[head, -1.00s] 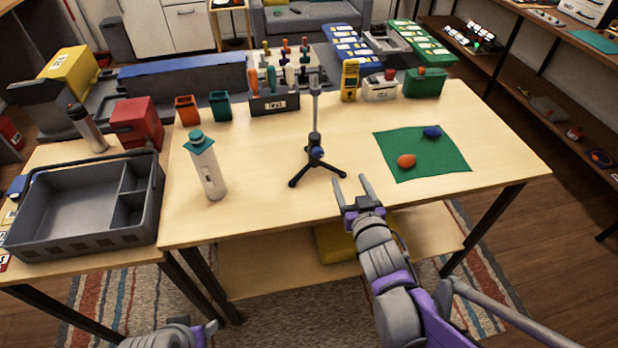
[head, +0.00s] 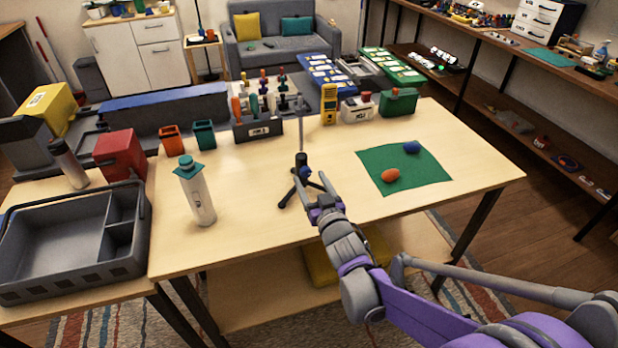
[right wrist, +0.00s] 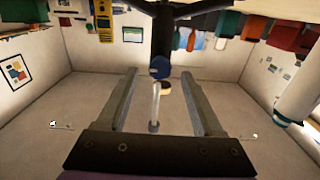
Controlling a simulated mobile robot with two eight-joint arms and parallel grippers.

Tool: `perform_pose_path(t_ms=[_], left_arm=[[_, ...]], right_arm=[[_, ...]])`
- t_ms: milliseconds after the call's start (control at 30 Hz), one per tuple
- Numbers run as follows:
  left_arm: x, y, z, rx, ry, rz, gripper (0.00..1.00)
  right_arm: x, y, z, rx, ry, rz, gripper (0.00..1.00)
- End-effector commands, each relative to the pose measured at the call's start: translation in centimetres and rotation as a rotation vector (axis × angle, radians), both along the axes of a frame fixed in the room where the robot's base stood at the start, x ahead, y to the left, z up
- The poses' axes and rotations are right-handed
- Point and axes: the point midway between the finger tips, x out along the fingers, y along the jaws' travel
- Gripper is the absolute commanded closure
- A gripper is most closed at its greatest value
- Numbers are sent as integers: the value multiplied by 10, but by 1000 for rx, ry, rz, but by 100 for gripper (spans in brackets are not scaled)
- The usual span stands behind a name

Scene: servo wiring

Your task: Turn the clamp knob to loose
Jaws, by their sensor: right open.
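A dark tripod stand (head: 300,187) with a thin grey upright rod stands on the wooden table. Its blue clamp knob (head: 307,171) is low on the post, facing me. My right gripper (head: 316,190) is open, right in front of the stand. In the right wrist view, which looks upside down, the blue knob (right wrist: 160,68) appears between the tips of the two open fingers of the right gripper (right wrist: 159,75). I see no contact, and the exact depth between fingers and knob is unclear. My left gripper is not in view.
A white bottle with a teal cap (head: 195,192) stands left of the stand. A green mat (head: 425,168) with an orange and a blue object lies to the right. Tool holders and boxes line the back edge. A grey tray (head: 60,285) is at the left.

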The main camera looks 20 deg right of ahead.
Motion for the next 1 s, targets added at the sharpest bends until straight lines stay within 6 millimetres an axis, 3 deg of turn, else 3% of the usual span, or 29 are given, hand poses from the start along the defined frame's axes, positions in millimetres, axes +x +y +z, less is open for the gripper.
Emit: perform_pose_path(t_ms=[200, 467, 867, 1000], left_arm=[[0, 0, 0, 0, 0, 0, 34], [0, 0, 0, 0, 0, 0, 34], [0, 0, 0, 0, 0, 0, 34], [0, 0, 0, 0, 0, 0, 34]], right_arm=[[17, 1, 0, 0, 0, 0, 32], [18, 1, 0, 0, 0, 0, 32], [18, 1, 0, 0, 0, 0, 100], [18, 1, 0, 0, 0, 0, 100]])
